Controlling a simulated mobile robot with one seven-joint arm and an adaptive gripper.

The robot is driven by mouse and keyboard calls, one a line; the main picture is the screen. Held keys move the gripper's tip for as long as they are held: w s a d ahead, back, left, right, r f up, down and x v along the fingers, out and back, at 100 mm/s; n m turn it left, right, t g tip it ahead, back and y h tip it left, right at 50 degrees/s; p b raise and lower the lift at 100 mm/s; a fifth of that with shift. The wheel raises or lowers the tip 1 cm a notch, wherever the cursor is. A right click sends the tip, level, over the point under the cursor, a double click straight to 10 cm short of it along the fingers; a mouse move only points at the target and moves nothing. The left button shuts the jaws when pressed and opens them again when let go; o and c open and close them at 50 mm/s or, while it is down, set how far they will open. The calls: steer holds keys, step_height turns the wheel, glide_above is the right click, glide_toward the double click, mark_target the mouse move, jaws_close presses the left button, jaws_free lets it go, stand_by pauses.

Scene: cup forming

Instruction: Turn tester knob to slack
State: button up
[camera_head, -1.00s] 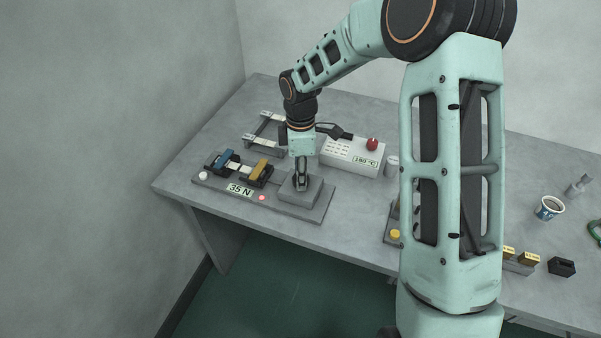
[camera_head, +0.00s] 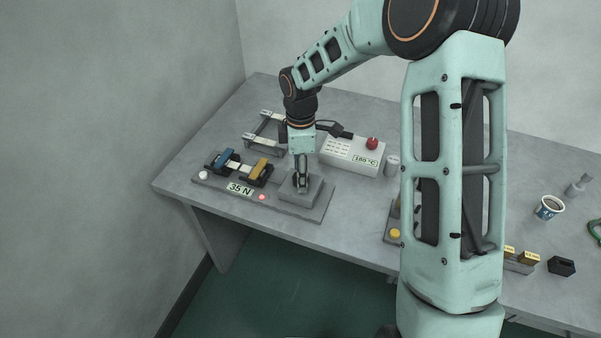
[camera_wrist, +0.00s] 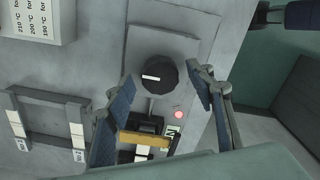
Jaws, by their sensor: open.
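The tester (camera_head: 313,214) is a grey base plate at the table's left front, with a raised grey block (camera_head: 290,195) at its right end. In the wrist view a black round knob (camera_wrist: 155,75) with a white pointer line sits on this block. The line points left in that view. My gripper (camera_head: 302,185) is over the block, fingers pointing down. In the wrist view the open gripper (camera_wrist: 162,80) has one finger on each side of the knob, apparently clear of it. The tester display (camera_head: 240,189) reads 35 N. In the head view my gripper hides most of the knob.
The tester also carries a blue clamp (camera_head: 225,158), a yellow clamp (camera_head: 258,170), a white button (camera_head: 203,175) and a lit pink lamp (camera_head: 262,197). Behind stand a metal frame (camera_head: 265,133) and a heater box (camera_head: 350,155) reading 180 °C, with a red knob (camera_head: 372,143).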

step_height(320, 180, up, 12)
steer(key=shift+f, duration=0.15)
steer(key=shift+w, duration=0.1)
stand_by(0.5)
